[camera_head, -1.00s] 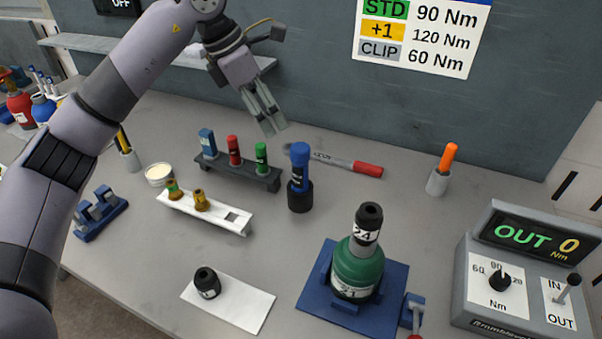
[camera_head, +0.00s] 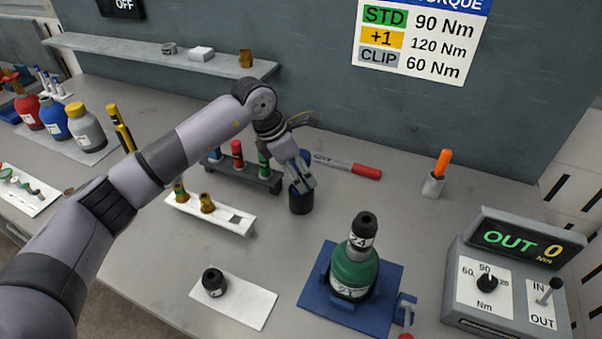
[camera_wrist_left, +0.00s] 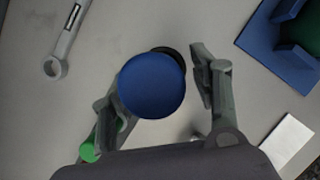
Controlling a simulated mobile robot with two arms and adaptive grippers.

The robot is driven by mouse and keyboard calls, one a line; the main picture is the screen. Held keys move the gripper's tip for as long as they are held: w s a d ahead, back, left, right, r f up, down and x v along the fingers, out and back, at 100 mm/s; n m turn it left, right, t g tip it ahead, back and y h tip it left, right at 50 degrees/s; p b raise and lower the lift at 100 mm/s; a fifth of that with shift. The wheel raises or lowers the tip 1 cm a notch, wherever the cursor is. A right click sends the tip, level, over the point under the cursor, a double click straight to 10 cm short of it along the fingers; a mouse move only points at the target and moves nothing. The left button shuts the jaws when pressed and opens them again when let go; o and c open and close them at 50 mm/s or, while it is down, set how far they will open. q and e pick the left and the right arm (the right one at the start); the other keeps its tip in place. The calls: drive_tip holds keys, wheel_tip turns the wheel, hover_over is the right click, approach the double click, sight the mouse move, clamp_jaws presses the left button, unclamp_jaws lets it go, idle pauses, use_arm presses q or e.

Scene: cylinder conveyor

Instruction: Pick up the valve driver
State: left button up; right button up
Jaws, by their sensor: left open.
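The valve driver, which I take to be the blue-capped tool (camera_head: 305,156), stands upright in a black round holder (camera_head: 301,205) on the bench. My left gripper (camera_head: 302,181) is at the tool and partly hides it in the head view. In the left wrist view the round blue top (camera_wrist_left: 151,86) lies between the two open fingers of the left gripper (camera_wrist_left: 157,84). A gap shows on the right finger's side; contact on the left side is hard to tell. My right gripper is not in view.
A dark rack (camera_head: 238,171) with coloured tools stands close left of the holder. A red-handled wrench (camera_head: 367,173) lies behind it. A green bottle (camera_head: 354,270) sits in a blue fixture (camera_head: 387,308) in front. A grey cup (camera_head: 432,186) with an orange-handled tool stands right.

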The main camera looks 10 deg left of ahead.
use_arm(q)
drive_tip(key=shift+w+d+f, duration=0.2)
drive_tip(key=shift+d+f, duration=0.05)
drive_tip(key=shift+f, duration=0.4)
drive_tip(key=shift+c, duration=0.2)
clamp_jaws()
idle(0.3)
drive_tip(key=shift+r, duration=0.1)
